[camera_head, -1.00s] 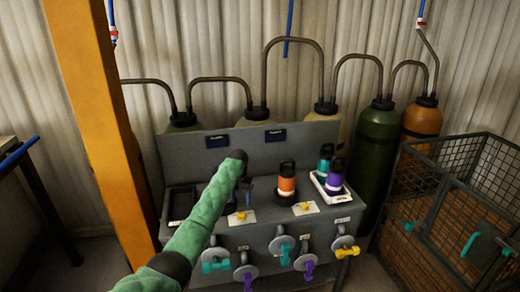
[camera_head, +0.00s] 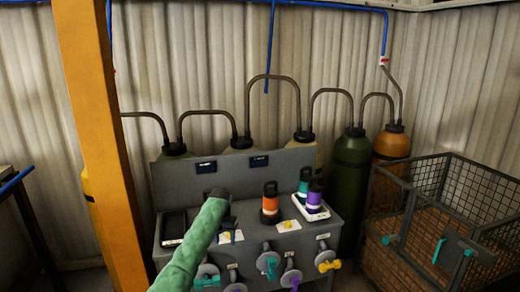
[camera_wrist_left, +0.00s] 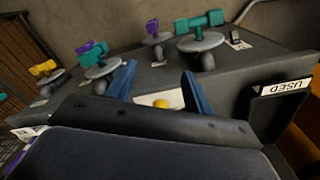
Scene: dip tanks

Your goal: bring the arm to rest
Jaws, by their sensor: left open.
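My left arm (camera_head: 195,245), in a green sleeve, reaches up over the left part of the grey bench in the head view. My left gripper (camera_head: 229,224) is partly hidden by the wrist, near a white card on the bench top. In the left wrist view its two blue fingers (camera_wrist_left: 158,92) stand apart with nothing held between them. A yellow knob (camera_wrist_left: 161,103) on a white card shows beyond the gap. My right gripper is not in view.
An orange bottle (camera_head: 270,203) stands right of my gripper. Teal (camera_head: 304,184) and purple (camera_head: 314,196) bottles stand on a white tray. A black tray labelled USED (camera_wrist_left: 284,88) is close by. Valves line the bench front. A yellow post (camera_head: 98,140) and mesh crate (camera_head: 425,225) flank it.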

